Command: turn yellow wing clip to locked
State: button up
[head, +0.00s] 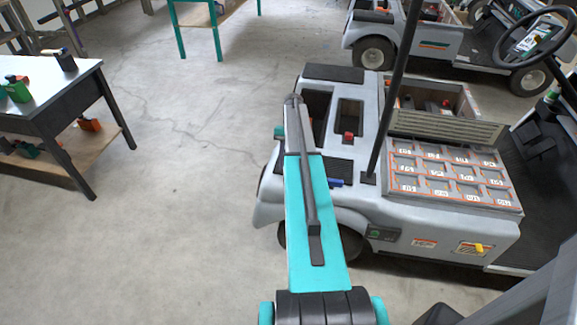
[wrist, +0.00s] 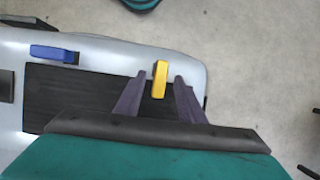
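In the wrist view, the yellow wing clip (wrist: 160,80) stands at the edge of a black ribbed pad on the cart's pale body. My gripper (wrist: 159,77) is open, with one dark finger on each side of the clip. A gap shows between the clip and each finger, so the fingers look apart from it. Whether the fingers are level with the clip or above it is hard to tell. In the head view, my teal arm hides the gripper and this clip.
A blue clip (wrist: 54,54) sits left of the yellow one; it also shows in the head view (head: 335,183). The cart (head: 390,215) has a red knob (head: 347,137), a dark upright post (head: 393,90) and a yellow handle (head: 479,248). A table (head: 50,95) stands left; the floor between is clear.

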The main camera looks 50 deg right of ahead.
jog(key=shift+p+v, duration=1.1)
jog(key=shift+v, duration=1.4)
jog(key=shift+s, duration=0.1)
jog(key=w+a+f+n+h, duration=0.1)
jog(key=w+a, duration=0.1)
jog(key=a, duration=0.5)
jog(key=w+a+f+n, duration=0.1)
jog(key=a+f+n, duration=0.1)
jog(key=a, duration=0.5)
jog(key=s+a+f+n+t+h, duration=0.1)
jog(key=s+a+n, duration=0.15)
jog(key=a, duration=0.95)
jog(key=s+a+f+n+t+h, duration=0.1)
jog(key=a+n, duration=0.2)
jog(key=a, duration=0.8)
jog(key=s+a+n+t+h, duration=0.1)
jog(key=s+a+n, duration=0.15)
jog(key=a, duration=0.95)
jog(key=s+f+g, duration=0.3)
jog(key=s+f, duration=0.6)
jog(key=s, duration=0.3)
jog(key=s+f+g, duration=0.3)
jog(key=s+f, duration=0.6)
jog(key=s, duration=0.4)
jog(key=shift+s+f+n, duration=0.2)
jog(key=shift+f+n, duration=0.1)
